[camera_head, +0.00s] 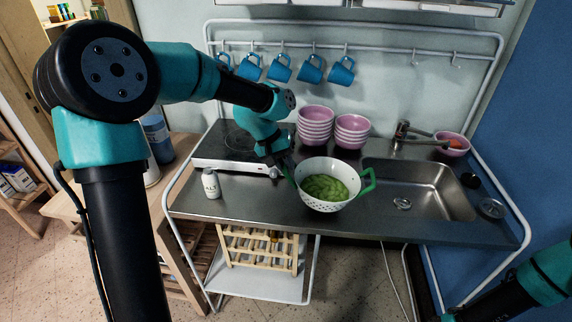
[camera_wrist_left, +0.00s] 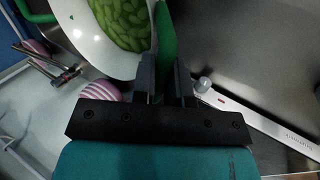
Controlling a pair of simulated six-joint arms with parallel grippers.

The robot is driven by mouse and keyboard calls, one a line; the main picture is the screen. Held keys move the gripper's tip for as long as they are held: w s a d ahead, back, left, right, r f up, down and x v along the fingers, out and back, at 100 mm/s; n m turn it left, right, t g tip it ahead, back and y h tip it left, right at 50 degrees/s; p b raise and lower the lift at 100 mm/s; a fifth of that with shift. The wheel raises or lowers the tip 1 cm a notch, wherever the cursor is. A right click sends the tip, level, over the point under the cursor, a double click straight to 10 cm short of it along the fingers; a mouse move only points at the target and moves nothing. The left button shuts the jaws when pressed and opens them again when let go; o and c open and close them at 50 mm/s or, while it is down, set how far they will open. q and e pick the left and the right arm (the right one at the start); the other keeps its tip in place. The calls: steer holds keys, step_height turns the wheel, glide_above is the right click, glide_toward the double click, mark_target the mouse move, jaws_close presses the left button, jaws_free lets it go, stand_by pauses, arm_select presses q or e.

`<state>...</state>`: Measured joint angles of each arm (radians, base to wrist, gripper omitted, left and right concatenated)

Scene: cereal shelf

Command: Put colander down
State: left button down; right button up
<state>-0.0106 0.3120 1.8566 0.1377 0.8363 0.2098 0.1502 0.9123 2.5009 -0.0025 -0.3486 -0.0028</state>
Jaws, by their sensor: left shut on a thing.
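The white colander (camera_head: 318,203) has green handles and green contents. In the head view it is at the middle of the counter, just left of the sink, and roughly upright. I cannot tell whether its base touches the counter. My left gripper (camera_head: 287,167) is shut on its left green handle. The left wrist view shows the fingers (camera_wrist_left: 165,82) around that handle (camera_wrist_left: 165,35), with the colander's white bowl (camera_wrist_left: 85,45) beside them. My right arm shows at the lower right of the head view; its gripper is out of view.
A steel sink (camera_head: 425,190) lies right of the colander. Stacked pink bowls (camera_head: 315,125) stand behind it. A white salt shaker (camera_head: 211,186) and a hob (camera_head: 235,143) are to the left. Blue mugs (camera_head: 281,68) hang above. Bare counter (camera_head: 260,205) shows left of the colander.

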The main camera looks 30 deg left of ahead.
arm_select(q)
steer(key=w, duration=0.1)
steer(key=w+a, duration=0.1)
steer(key=w, duration=0.1)
steer(key=shift+w+a+f, duration=0.15)
steer(key=shift+w+a, duration=0.15)
steer(key=shift+a, duration=0.1)
steer(key=shift+w+a+f, duration=0.1)
steer(key=shift+w+f, duration=0.1)
steer(key=shift+f, duration=0.75)
steer(key=shift+w+a+f, duration=0.1)
steer(key=shift+w+f, duration=0.05)
steer(key=shift+f, duration=0.75)
steer(key=c, duration=1.1)
jaws_free()
steer(key=shift+c, duration=0.2)
steer(key=shift+r, duration=0.1)
steer(key=v, duration=1.1)
steer(key=shift+a+r, duration=0.2)
steer(key=shift+r, duration=0.15)
